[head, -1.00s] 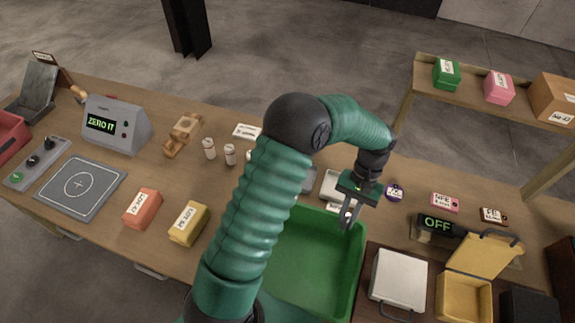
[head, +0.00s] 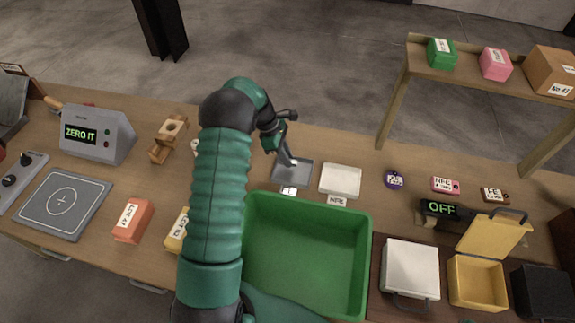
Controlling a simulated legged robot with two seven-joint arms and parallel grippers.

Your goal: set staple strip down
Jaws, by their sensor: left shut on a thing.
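My left gripper (head: 289,161) is over the small grey tray (head: 299,178) at the table's middle, its fingers pointing down. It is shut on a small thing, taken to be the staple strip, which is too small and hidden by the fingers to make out. I cannot tell whether the fingertips touch the tray. A white label stands at the tray's front edge. My right gripper is not in view.
A white tray (head: 340,181) lies just right of the grey one. A large green bin (head: 308,255) is in front of both. A wooden block stand (head: 169,138) and a grey display box (head: 98,135) are to the left.

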